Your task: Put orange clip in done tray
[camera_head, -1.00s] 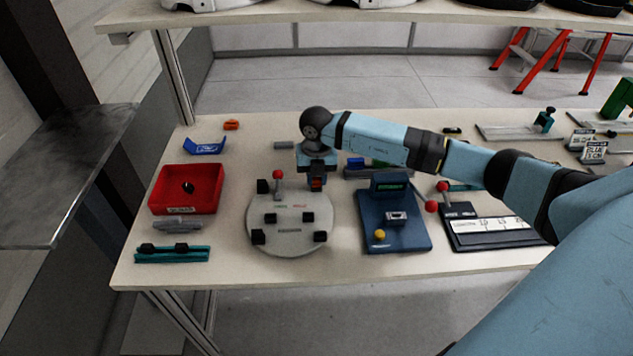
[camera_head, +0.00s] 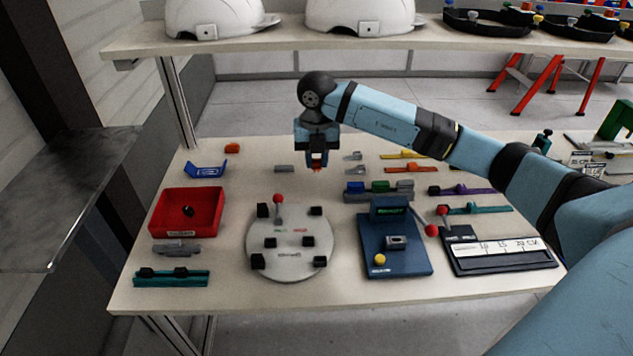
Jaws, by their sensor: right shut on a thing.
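My right gripper (camera_head: 317,162) hangs above the table behind the round grey fixture. It is shut on a small orange piece, the orange clip (camera_head: 317,169), of which only a bit shows between the fingertips. My left gripper is not in view.
The round grey fixture (camera_head: 288,268) with black blocks and a red knob is below my gripper. A blue device (camera_head: 400,262) stands right of it. Coloured strips (camera_head: 406,155) lie behind. A shelf with white helmet shells (camera_head: 215,14) spans the back.

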